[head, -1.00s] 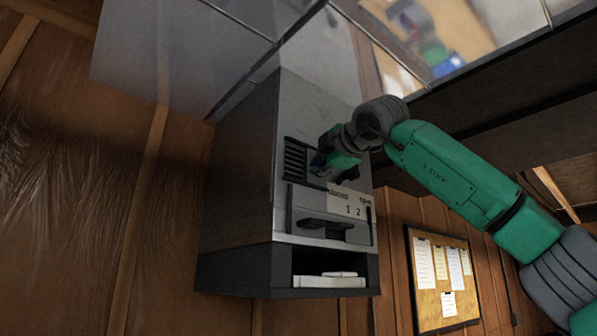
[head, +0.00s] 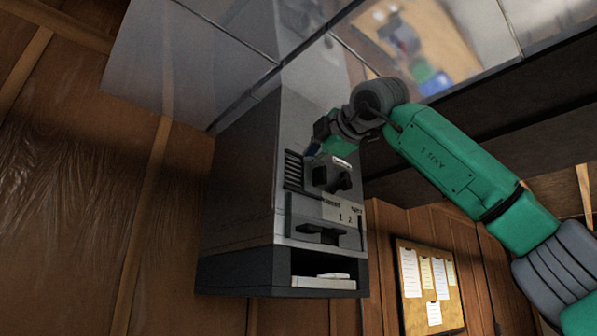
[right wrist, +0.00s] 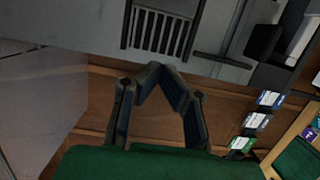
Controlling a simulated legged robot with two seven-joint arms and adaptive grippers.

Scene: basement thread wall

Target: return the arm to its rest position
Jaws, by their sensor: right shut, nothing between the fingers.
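My right arm (head: 450,165), green with grey joints, comes in from the right in the head view. Its gripper (head: 332,180) hangs in front of the upper front of a grey cabinet, over part of its vent and panel. In the right wrist view the gripper's dark fingers (right wrist: 160,75) come together at the tips with nothing held between them. I cannot tell from the head view how far the gripper stands off the cabinet. My left gripper is not in view.
The grey cabinet (head: 238,190) has a dark handle and an open lower slot (head: 322,268) holding pale flat items. Glossy panels (head: 190,50) are above. A cork board (head: 430,285) with papers hangs lower right. The right wrist view shows the cabinet's vent (right wrist: 160,30) beyond the fingers.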

